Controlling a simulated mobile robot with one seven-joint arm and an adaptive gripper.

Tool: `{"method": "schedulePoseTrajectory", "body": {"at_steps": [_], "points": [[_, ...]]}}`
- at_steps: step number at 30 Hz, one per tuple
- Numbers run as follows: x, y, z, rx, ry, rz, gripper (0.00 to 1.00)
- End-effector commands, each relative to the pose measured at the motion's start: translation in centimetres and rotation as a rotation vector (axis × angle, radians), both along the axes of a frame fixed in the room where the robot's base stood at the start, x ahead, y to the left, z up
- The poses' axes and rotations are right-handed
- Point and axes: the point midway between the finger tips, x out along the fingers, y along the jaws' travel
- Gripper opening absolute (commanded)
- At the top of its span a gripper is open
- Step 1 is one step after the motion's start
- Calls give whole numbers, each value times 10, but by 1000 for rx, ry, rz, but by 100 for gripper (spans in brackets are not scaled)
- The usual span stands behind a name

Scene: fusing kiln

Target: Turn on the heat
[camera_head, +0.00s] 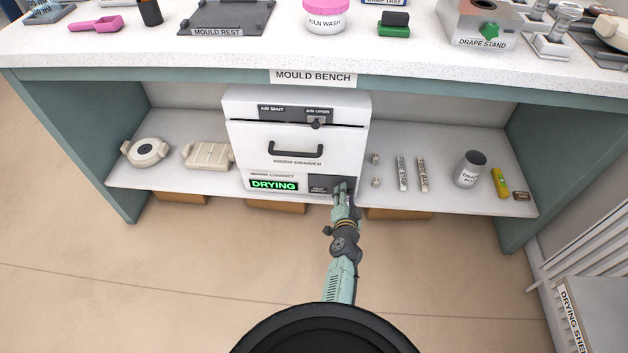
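A white drying cabinet (296,133) stands on the shelf under the bench. Its lit green display (274,185) reads "DRYING". To the right of the display is a dark control panel (319,184), partly covered by my gripper; its switch and its position cannot be made out. My gripper (341,186) is at the right part of this panel, touching it or very close. Whether the fingers are open or shut is too small to tell. Above, a drawer handle (296,150) and a vent slider (316,123), set at "AIR OPEN", show clearly.
The bench top (380,62) overhangs the cabinet. On the shelf (395,198), pale moulds (148,152) stand left, and labelled sticks (402,173), a grey pot (468,169) and a yellow item (499,183) stand right. A white rack (590,240) is at far right. The floor in front is clear.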

Motion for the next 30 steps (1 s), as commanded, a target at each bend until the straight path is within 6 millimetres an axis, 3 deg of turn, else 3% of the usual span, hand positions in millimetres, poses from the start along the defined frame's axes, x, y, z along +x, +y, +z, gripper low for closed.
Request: {"method": "schedulePoseTrajectory", "body": {"at_steps": [11, 18, 21, 30], "points": [[0, 6, 10, -209, 3, 2, 40], [0, 9, 6, -279, -1, 3, 40], [0, 13, 12, -418, 2, 5, 40], [0, 24, 5, -813, -1, 1, 40]]}}
